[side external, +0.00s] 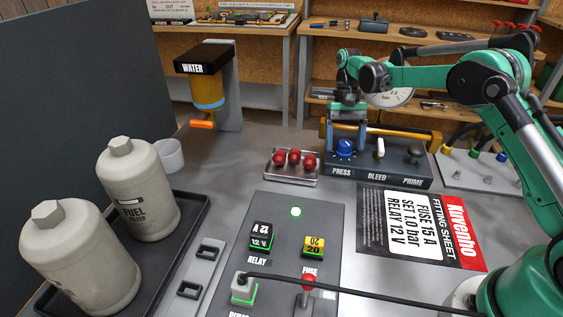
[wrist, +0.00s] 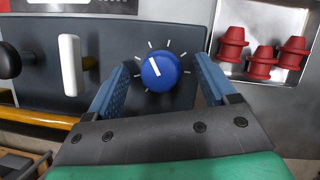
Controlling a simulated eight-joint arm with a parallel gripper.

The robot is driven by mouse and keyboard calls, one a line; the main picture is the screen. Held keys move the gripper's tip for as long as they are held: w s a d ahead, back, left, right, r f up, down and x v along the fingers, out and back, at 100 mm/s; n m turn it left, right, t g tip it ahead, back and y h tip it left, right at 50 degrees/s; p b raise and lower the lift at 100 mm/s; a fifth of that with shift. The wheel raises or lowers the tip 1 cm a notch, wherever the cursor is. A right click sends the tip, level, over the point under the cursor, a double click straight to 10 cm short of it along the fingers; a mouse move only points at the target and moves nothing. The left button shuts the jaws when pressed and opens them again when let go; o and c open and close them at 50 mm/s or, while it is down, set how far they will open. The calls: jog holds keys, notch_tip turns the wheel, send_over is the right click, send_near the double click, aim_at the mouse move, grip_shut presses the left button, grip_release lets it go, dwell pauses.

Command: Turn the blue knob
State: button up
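The blue knob (side external: 345,147) sits on the dark panel above the PRESS label, at the panel's left end in the side view. In the wrist view the blue knob (wrist: 160,71) has a white pointer line, tilted slightly left of straight up, with white tick marks around it. My gripper (wrist: 162,75) is open, with one blue finger on each side of the knob and gaps showing between fingers and knob. In the side view my gripper (side external: 347,130) is over the knob from above and behind.
On the same panel are a white lever (side external: 380,147) at BLEED and a black knob (side external: 414,152) at PRIME. A tray (side external: 291,177) of red caps lies just left. A yellow bar (side external: 395,132) runs behind the panel. A pressure gauge (side external: 391,97) stands behind.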

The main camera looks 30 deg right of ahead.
aim_at(344, 140)
jog(key=shift+r, duration=0.1)
jog(key=shift+w+d+r, duration=0.1)
jog(key=shift+w+r, duration=0.1)
jog(key=shift+r, duration=0.15)
notch_tip(344, 140, up, 9)
jog(key=shift+w+d, duration=0.2)
jog(key=shift+w, duration=0.1)
